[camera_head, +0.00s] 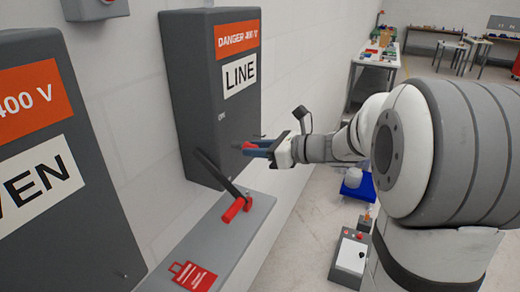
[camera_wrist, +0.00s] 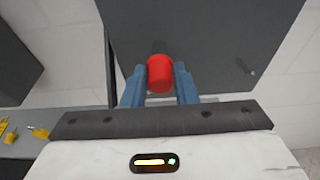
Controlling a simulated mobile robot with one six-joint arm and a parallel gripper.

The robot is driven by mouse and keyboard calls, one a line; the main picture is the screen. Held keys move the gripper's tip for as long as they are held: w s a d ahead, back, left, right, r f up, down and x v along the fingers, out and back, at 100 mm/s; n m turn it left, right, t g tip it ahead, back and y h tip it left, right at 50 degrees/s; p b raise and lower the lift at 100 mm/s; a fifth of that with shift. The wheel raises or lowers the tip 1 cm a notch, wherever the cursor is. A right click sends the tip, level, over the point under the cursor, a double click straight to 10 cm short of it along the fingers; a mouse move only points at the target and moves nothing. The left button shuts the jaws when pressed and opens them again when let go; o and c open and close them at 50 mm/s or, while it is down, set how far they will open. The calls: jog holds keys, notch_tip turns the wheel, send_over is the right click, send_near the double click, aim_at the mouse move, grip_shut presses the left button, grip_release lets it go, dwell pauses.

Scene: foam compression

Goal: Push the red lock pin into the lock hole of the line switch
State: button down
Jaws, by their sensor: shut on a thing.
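The line switch (camera_head: 215,100) is a tall dark grey wall box with a red-orange danger label and a white LINE label. A dark lever (camera_head: 221,176) slants down from its lower part to a red grip (camera_head: 236,209). My gripper (camera_head: 254,148) is in front of the box's lower right part, its blue fingers shut on the red lock pin. In the wrist view, the pin's red cylindrical head (camera_wrist: 159,75) sits between the fingers (camera_wrist: 159,88), and its dark shaft points at a dark grey panel (camera_wrist: 205,35). I cannot make out the lock hole or whether the pin touches the box.
Another grey box (camera_head: 60,200) stands at the near left. A grey ledge (camera_head: 225,240) below carries a red tag (camera_head: 193,276). Small yellow items (camera_wrist: 40,132) lie on a grey surface in the wrist view. A cluttered bench (camera_head: 375,60) stands at the back.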

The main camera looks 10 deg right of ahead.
jog(key=c, duration=1.1)
grip_release()
jog(key=shift+s+d, duration=0.55)
jog(key=shift+d, duration=0.25)
jog(key=shift+s+d, duration=0.6)
jog(key=shift+d, duration=0.2)
jog(key=shift+s+d, duration=0.55)
jog(key=shift+d, duration=0.25)
